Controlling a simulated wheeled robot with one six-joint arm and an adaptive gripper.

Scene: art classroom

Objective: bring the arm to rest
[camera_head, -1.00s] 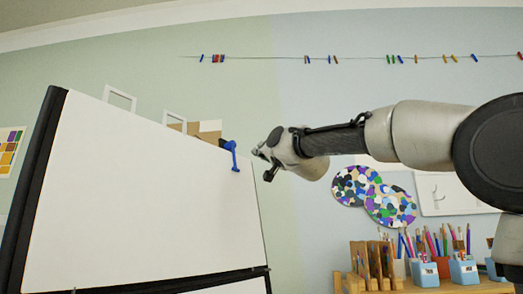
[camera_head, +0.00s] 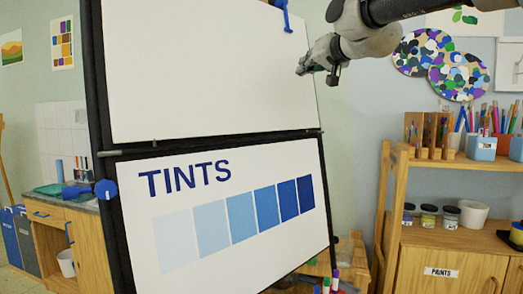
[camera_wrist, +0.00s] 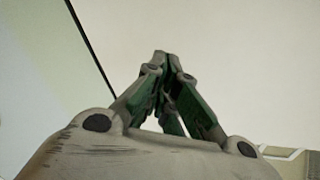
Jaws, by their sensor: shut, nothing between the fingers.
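My gripper (camera_head: 303,70) is in the upper middle of the head view, in front of the right edge of a white board (camera_head: 200,70) on a black-framed easel. In the wrist view my gripper (camera_wrist: 162,58) has its fingertips together with nothing between them. My arm reaches in from the upper right of the head view.
A TINTS chart (camera_head: 235,215) with blue squares hangs on the easel's lower part. A wooden shelf (camera_head: 455,165) with pencil pots and paint jars stands at right. A cabinet with a counter (camera_head: 65,200) is at far left. Open wall space lies between easel and shelf.

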